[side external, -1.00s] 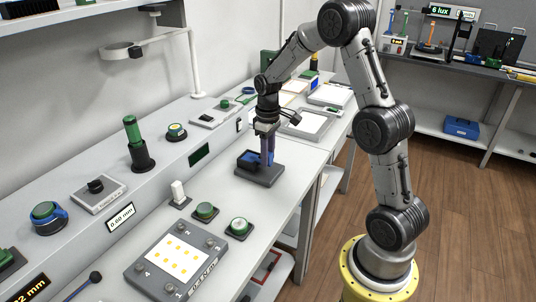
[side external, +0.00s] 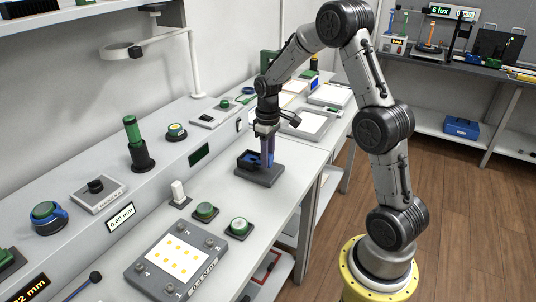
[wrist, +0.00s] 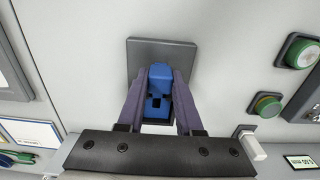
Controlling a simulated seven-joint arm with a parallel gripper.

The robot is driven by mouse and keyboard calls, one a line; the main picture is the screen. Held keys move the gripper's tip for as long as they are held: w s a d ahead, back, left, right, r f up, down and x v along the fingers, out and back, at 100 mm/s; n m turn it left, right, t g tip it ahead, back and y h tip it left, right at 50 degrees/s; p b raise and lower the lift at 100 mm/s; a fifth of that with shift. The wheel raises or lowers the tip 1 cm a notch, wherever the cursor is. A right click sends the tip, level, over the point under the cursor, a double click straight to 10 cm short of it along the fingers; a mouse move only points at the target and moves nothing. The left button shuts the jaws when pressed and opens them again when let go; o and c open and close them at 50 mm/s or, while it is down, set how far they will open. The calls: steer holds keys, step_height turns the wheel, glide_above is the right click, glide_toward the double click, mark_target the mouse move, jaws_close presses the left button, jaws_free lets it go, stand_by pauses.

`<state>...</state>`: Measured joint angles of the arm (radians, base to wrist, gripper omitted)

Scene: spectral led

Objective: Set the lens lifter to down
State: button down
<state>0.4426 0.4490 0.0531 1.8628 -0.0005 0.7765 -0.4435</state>
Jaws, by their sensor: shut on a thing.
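A dark grey base (side external: 262,179) with a blue lever-like part on it stands on the light bench in the side view. I take this to be the lens lifter; no label on it is readable. In the wrist view its blue part (wrist: 160,75) rises from the dark square plate (wrist: 160,48). My gripper (wrist: 160,82) points down over it, with one finger on each side of the blue part, shut on it. The side view also shows my gripper (side external: 267,157) at the blue part. The fingers hide part of the lower body.
A white switch (side external: 179,192) and two green round buttons (side external: 205,211) (side external: 239,227) stand left of and nearer than the base. A panel with yellow squares (side external: 175,256) lies nearer the front. A framed tray (side external: 309,122) lies behind. Bare bench surrounds the base.

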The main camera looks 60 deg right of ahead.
steer(key=shift+f, duration=1.05)
steer(key=c, duration=0.6)
jaws_free()
steer(key=shift+o, duration=0.2)
steer(key=shift+r, duration=0.15)
step_height(320, 180, up, 14)
steer(key=shift+f, duration=0.2)
